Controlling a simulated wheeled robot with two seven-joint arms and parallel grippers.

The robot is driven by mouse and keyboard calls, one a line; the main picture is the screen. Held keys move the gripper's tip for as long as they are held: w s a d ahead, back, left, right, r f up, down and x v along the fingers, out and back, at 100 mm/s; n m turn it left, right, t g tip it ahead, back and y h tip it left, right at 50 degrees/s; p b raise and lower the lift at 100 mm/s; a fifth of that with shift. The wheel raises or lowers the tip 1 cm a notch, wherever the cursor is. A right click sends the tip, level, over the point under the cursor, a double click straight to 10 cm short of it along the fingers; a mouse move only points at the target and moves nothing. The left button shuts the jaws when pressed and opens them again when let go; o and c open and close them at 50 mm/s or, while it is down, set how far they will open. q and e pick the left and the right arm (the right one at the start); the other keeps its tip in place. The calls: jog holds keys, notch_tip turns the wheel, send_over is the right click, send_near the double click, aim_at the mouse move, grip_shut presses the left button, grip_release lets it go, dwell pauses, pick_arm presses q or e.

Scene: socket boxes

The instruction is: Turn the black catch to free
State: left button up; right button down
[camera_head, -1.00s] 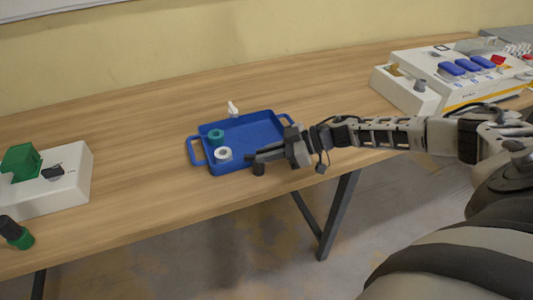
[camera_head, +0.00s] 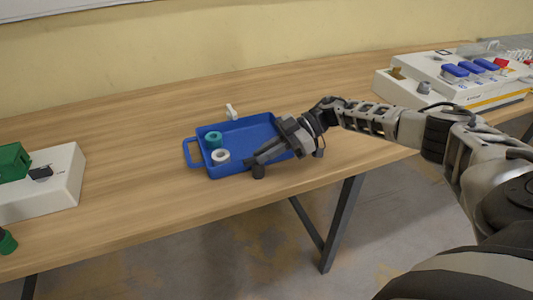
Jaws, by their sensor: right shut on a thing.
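The black catch (camera_head: 41,173) sits on top of a white box (camera_head: 62,190) at the left, beside a green block (camera_head: 12,162). The markings around it are too small to read. My right gripper (camera_head: 256,163) is far to the right of that box, low over the front part of the blue tray. It is shut on a small dark cylindrical piece (camera_head: 258,171) at its fingertips, by the tray's front rim. The fingers partly hide the piece. My left gripper is not in view.
The blue tray (camera_head: 193,155) holds a teal ring (camera_head: 214,139) and a white ring (camera_head: 221,156). A small white piece (camera_head: 231,111) stands behind it. A black-and-green plug (camera_head: 6,241) is at the left edge. A white device (camera_head: 455,83) stands at right. The table between tray and left box is clear.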

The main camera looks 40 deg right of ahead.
jog(key=c, duration=1.5)
grip_release()
jog(key=shift+a, duration=0.1)
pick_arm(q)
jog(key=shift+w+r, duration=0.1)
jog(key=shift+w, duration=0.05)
